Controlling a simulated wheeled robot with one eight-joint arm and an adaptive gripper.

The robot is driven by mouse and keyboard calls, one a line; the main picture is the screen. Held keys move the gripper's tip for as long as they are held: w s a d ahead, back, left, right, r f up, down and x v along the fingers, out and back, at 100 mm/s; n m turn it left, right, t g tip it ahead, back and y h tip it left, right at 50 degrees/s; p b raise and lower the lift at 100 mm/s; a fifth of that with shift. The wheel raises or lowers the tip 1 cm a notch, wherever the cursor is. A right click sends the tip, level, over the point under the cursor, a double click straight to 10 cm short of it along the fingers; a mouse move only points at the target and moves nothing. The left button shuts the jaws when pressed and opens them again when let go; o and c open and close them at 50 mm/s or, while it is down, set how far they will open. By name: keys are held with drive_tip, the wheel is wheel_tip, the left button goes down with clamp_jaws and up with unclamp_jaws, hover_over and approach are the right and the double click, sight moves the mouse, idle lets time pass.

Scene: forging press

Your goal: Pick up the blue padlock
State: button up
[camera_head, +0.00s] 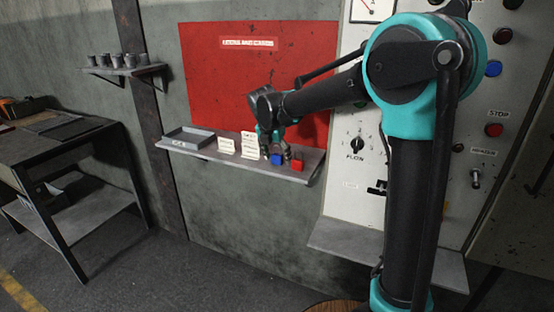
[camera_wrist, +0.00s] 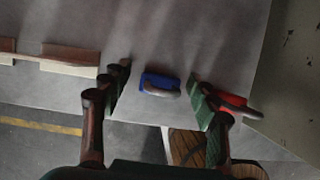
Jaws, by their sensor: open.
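The blue padlock (camera_head: 277,160) sits on the grey wall shelf (camera_head: 215,157), in front of the red panel. In the wrist view the blue padlock (camera_wrist: 160,84) lies between my two fingers, with its pale shackle toward the lower right. My gripper (camera_wrist: 158,88) is open, one finger on each side, with gaps between fingers and lock. It also shows in the head view (camera_head: 278,152), over the shelf. A red padlock (camera_head: 297,164) is just right of the blue one; in the wrist view the red padlock (camera_wrist: 232,100) is beside and partly behind my right finger.
White cards (camera_head: 226,145) stand on the shelf left of the padlocks, and a grey tray (camera_head: 188,137) is at its left end. The control cabinet (camera_head: 352,170) is right of the shelf. A dark workbench (camera_head: 62,138) stands far left.

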drive_tip(key=shift+c, duration=0.2)
drive_tip(key=c, duration=1.3)
drive_tip(key=shift+o, duration=0.2)
drive_tip(key=shift+r, duration=0.1)
